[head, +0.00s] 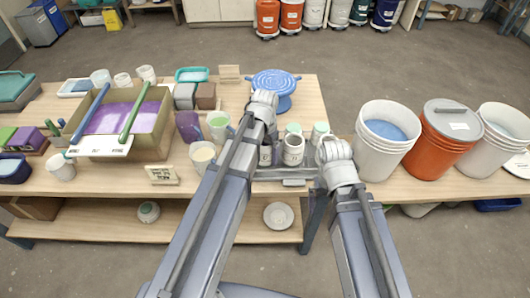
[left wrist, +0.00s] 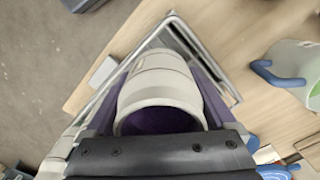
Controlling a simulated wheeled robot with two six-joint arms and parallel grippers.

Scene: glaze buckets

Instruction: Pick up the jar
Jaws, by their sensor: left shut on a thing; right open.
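In the left wrist view a pale grey-white jar (left wrist: 158,82) with a dark purple inside sits between the fingers of my left gripper (left wrist: 160,125), which is shut on it. A metal-edged tray (left wrist: 225,90) shows around and beneath the jar; I cannot tell whether they touch. In the head view small white labelled jars (head: 293,150) stand at a grey tray (head: 295,183) on the table. My left gripper (head: 263,108) is above the tray's left part, its fingers hidden by my arm. My right gripper (head: 336,163) is open at the tray's right end, fingers largely hidden.
A blue banding wheel (head: 273,82) stands behind the tray. White (head: 385,140) and orange (head: 443,140) buckets stand to the right. Cups (head: 203,155) and a box of purple material (head: 150,130) stand to the left. A blue-handled container (left wrist: 297,68) shows in the left wrist view.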

